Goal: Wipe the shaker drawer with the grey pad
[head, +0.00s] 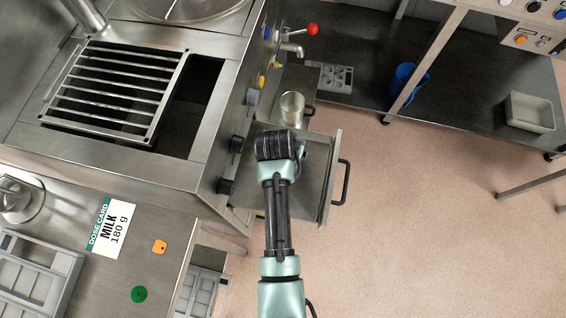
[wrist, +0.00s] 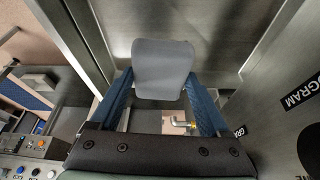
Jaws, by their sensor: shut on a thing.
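The shaker drawer (head: 318,195) is pulled open from the steel machine in the head view, with a black handle (head: 342,182) on its right front. My arm reaches over it, and my gripper's fingertips are hidden there. In the wrist view my gripper (wrist: 163,92) is shut on the grey pad (wrist: 163,62), with a blue finger at each side. The pad is in front of bare steel surfaces (wrist: 225,40). I cannot tell whether it touches the drawer. The pad is hidden in the head view.
A metal cup (head: 292,106) stands just behind the drawer, near a tap (head: 292,49) and a red-knobbed lever (head: 313,29). Dark knobs (head: 237,144) line the machine's front. A dose card (head: 113,227) lies on the counter at lower left. The floor right of the drawer is clear.

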